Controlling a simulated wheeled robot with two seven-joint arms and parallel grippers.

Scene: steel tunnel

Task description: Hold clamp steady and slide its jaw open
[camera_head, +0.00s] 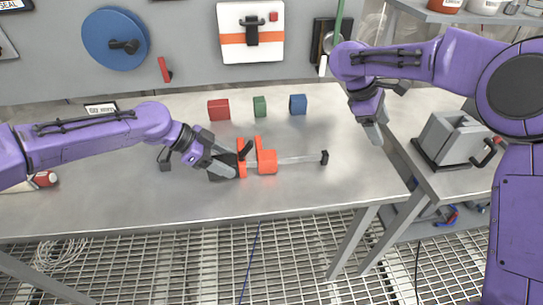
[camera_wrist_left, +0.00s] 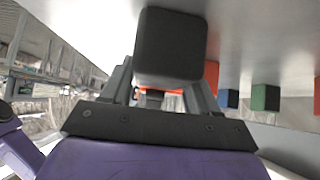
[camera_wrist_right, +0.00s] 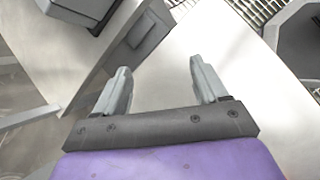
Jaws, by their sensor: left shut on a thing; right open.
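An orange clamp (camera_head: 267,162) lies on the grey metal table, with a bare steel bar (camera_head: 300,159) running right to a black end stop (camera_head: 324,157). It has two orange jaws close together near the left end and a black handle there. My left gripper (camera_head: 232,167) is shut on the clamp's left end. In the left wrist view a black block-shaped part (camera_wrist_left: 171,47) fills the space between the fingers, with orange clamp parts (camera_wrist_left: 211,75) behind it. My right gripper (camera_head: 378,135) is open and empty, above the table's right end; its fingers (camera_wrist_right: 161,90) show apart in the right wrist view.
Red (camera_head: 219,110), green (camera_head: 260,106) and blue (camera_head: 298,104) blocks stand behind the clamp. A grey vise-like device (camera_head: 453,138) is on the side table at right. A wall panel with a blue disc (camera_head: 115,40) stands behind. The table front is clear.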

